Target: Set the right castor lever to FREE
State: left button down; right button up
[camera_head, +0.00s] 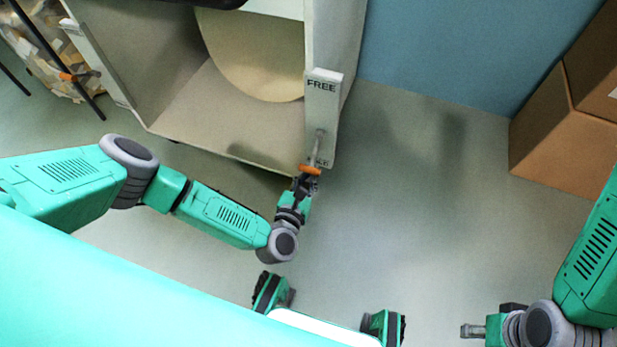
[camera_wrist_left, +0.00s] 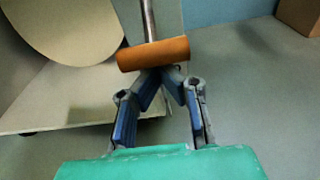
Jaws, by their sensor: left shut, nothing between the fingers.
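The right castor lever is a grey metal rod with an orange crossbar handle (camera_head: 309,170). It sits on a white plate (camera_head: 322,98) marked FREE at the top. The rod points down, away from FREE, and the handle lies by a lower label that is mostly hidden. My left gripper (camera_head: 304,180) is just below the handle. In the left wrist view its fingertips (camera_wrist_left: 160,72) meet, shut and empty, at the underside of the orange handle (camera_wrist_left: 153,54); whether they touch it I cannot tell. My right gripper (camera_head: 472,331) is at the lower right, far from the lever; its fingers are unclear.
The plate is on the right side wall of a pale cabinet (camera_head: 180,100) holding a large tan roll (camera_head: 255,50). Another orange-handled lever (camera_head: 72,76) is at its left side. Cardboard boxes (camera_head: 560,140) stand at the right. The floor (camera_head: 420,190) between is clear.

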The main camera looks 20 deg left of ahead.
pick_arm(q)
notch_tip(320, 180, up, 14)
jog(key=s+g+p, duration=0.1)
jog(key=g+p, duration=0.9)
jog(key=p, duration=0.9)
jog(key=shift+f, duration=0.15)
